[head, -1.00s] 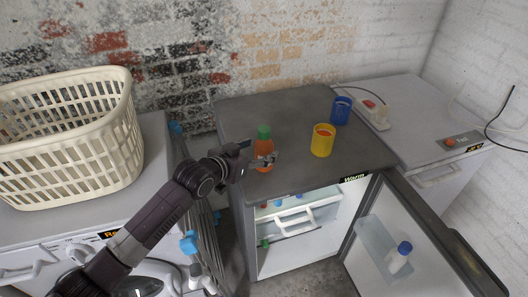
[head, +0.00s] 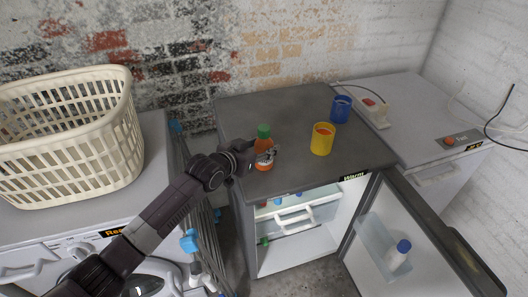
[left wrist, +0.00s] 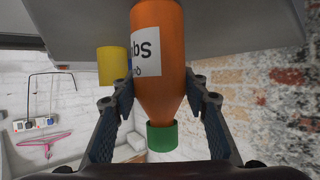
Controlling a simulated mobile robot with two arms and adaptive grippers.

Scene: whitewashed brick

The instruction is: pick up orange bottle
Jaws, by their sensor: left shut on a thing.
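The orange bottle (head: 264,147) has a green cap and stands upright at the left part of the dark fridge top (head: 298,109). My left gripper (head: 268,157) is shut on the bottle's side, with its fingers around the body. In the left wrist view the orange bottle (left wrist: 158,45) with its white label lies between the two fingers of my left gripper (left wrist: 160,95). Whether the bottle's base touches the fridge top is hard to tell. My right gripper is not in view.
A yellow cup (head: 321,140) and a blue cup (head: 340,109) stand right of the bottle. A power strip (head: 372,113) lies beyond them. The fridge door (head: 407,240) hangs open below. A cream laundry basket (head: 70,135) stands on the left machine.

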